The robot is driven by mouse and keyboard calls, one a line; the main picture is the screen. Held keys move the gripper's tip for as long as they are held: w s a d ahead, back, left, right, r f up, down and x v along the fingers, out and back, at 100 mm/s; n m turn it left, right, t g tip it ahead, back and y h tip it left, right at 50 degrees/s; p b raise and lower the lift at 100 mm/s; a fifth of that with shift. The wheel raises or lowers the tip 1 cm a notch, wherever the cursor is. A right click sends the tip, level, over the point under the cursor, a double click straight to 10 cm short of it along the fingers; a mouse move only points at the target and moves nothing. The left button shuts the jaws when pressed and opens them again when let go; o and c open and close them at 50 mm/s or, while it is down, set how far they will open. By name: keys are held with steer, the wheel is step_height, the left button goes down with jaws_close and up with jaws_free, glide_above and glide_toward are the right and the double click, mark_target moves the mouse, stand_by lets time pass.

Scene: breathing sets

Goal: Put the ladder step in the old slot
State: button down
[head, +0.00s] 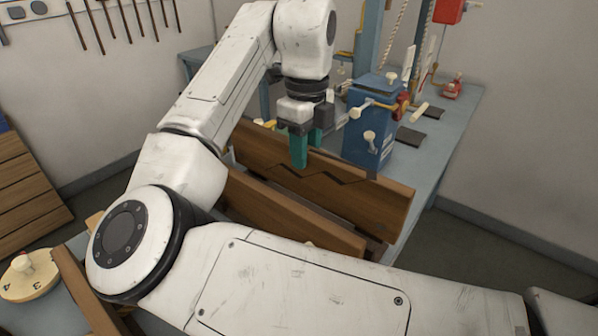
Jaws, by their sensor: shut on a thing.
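My gripper (306,150) points down with teal fingers at the upper edge of a long brown wooden board (385,200). One finger shows in front of the board and the other behind its edge, so it is shut on this board. A dark zigzag line runs along the board's face. A second brown board (290,215) lies in front of it, roughly parallel, with a dark gap between them. I cannot tell for sure which board is the ladder step. No slot shows clearly; my arm hides much of the bench in front.
A blue box (368,130) with cream knobs stands just behind the boards on the grey-blue bench (455,110). A blue frame with ropes rises behind. A round numbered disc (28,275) and another plank (85,290) lie at the lower left. Slatted wood (25,190) leans at the left.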

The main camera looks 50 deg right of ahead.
mark_target(300, 173)
steer(key=w+d+f, duration=0.3)
steer(key=f, duration=0.6)
steer(key=shift+w, duration=0.4)
steer(key=shift+d, duration=0.1)
steer(key=c, duration=0.8)
jaws_free()
steer(key=shift+f, duration=0.15)
step_height(300, 173, up, 12)
